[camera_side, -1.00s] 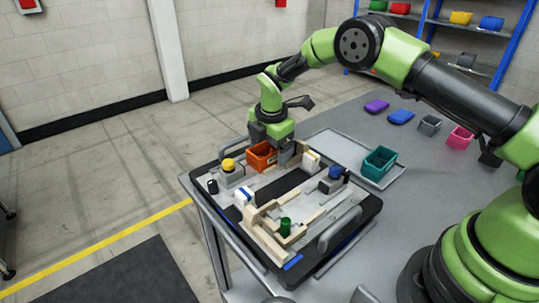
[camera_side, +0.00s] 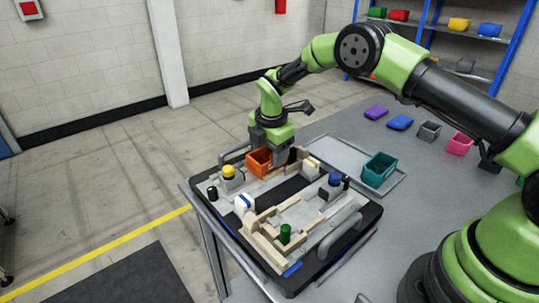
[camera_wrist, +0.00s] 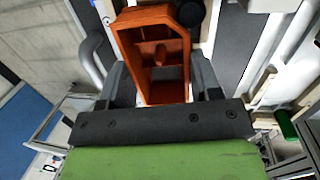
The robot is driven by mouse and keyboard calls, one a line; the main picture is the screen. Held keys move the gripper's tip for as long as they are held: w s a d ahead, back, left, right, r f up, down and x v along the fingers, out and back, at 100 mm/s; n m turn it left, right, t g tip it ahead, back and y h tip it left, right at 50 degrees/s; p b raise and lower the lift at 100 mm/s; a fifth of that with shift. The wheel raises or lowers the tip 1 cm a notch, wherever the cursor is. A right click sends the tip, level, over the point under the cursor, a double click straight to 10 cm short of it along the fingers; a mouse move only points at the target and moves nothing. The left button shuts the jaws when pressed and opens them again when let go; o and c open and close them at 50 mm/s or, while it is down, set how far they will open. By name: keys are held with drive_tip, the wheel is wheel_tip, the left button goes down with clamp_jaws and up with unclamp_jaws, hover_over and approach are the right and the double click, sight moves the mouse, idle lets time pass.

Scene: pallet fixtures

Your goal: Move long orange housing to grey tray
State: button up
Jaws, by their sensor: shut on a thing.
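The long orange housing (camera_side: 258,162) is an open box at the back left of the black-rimmed pallet fixture (camera_side: 345,228). My gripper (camera_side: 266,152) is above it, pointing down, with its fingers on the housing's sides. In the wrist view the housing (camera_wrist: 158,88) sits between the two dark fingers of my gripper (camera_wrist: 163,78), which are shut on it. I cannot tell whether the housing touches the fixture. The grey tray (camera_side: 333,148) lies flat behind the fixture to the right. A teal bin (camera_side: 379,169) stands at its right end; its left part is bare.
The fixture carries wooden rails (camera_side: 262,232), a yellow-topped part (camera_side: 229,172), a blue-topped part (camera_side: 334,180), a green cylinder (camera_side: 285,234) and a raised grey handle (camera_side: 340,233). Purple, blue, grey and pink items stand farther right on the table.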

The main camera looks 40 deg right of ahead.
wheel_tip(320, 180, up, 8)
drive_tip(key=shift+w+r, duration=0.1)
drive_tip(key=n+g+y, duration=0.2)
drive_tip(key=n, duration=3.4)
hover_over(350, 162)
drive_tip(key=f, duration=0.1)
drive_tip(key=shift+m, duration=0.4)
drive_tip(key=f, duration=1)
drive_tip(key=shift+w+d+f, duration=0.15)
drive_tip(key=shift+d+f, duration=0.05)
drive_tip(key=shift+d, duration=0.05)
